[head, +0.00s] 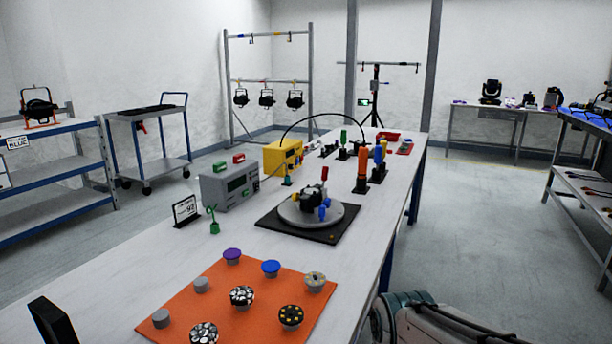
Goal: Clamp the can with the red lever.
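A round grey turntable (296,219) on a black square base (275,230) sits on the white workbench. A small black device (312,198) stands on it, with blue parts (325,211) on its right side. A red upright piece (325,173), which looks like a lever, rises above the device; I cannot tell if it is open or closed. Black par cans hang on the back rack: left (241,97), middle (266,97) and right (295,99). Another black can (38,108) with orange legs stands on the left shelf.
An orange mat (180,313) with several knobs lies on the near workbench (110,262). Behind it are a sign (185,210), a grey box (229,186), a yellow box (283,157) and an orange-handled tool (362,167). A cart (148,113) stands left.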

